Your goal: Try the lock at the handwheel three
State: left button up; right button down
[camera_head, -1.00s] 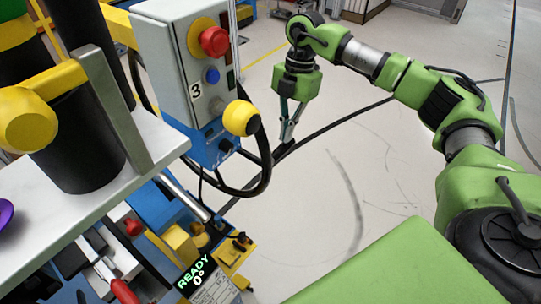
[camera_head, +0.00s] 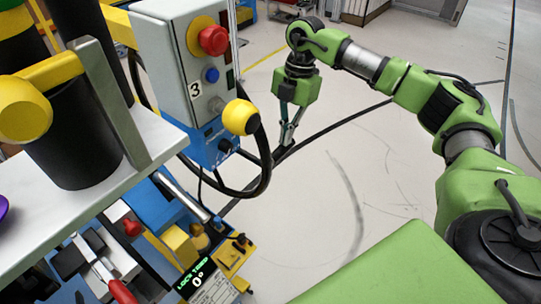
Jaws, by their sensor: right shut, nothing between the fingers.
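The grey and blue control box (camera_head: 180,65) marked 3 stands left of centre. It has a red mushroom button (camera_head: 213,40), a blue button (camera_head: 211,75) and a small grey lock-like knob (camera_head: 216,104). A black handwheel (camera_head: 267,165) with a yellow knob (camera_head: 240,117) is seen nearly edge-on at its front. A small display (camera_head: 195,281) below reads what looks like "LOCK TRIED" and 0°. My right gripper (camera_head: 286,143) points down, shut and empty, just right of the wheel rim in the picture; I cannot tell whether it touches. My left gripper is out of view.
A light shelf (camera_head: 150,140) with black cylinders and a yellow knob (camera_head: 25,118) fills the left side. A red-handled clamp (camera_head: 122,292) and other parts lie below it. A black cable (camera_head: 335,122) crosses the floor. The floor (camera_head: 320,190) right of the wheel is open.

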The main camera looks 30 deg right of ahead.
jog(key=shift+s+f, duration=0.15)
jog(key=shift+f, duration=0.05)
jog(key=shift+w+r+p, duration=0.2)
jog(key=shift+r+p, duration=0.75)
notch_tip(320, 180, up, 6)
jog(key=p, duration=0.4)
jog(key=shift+p, duration=0.35)
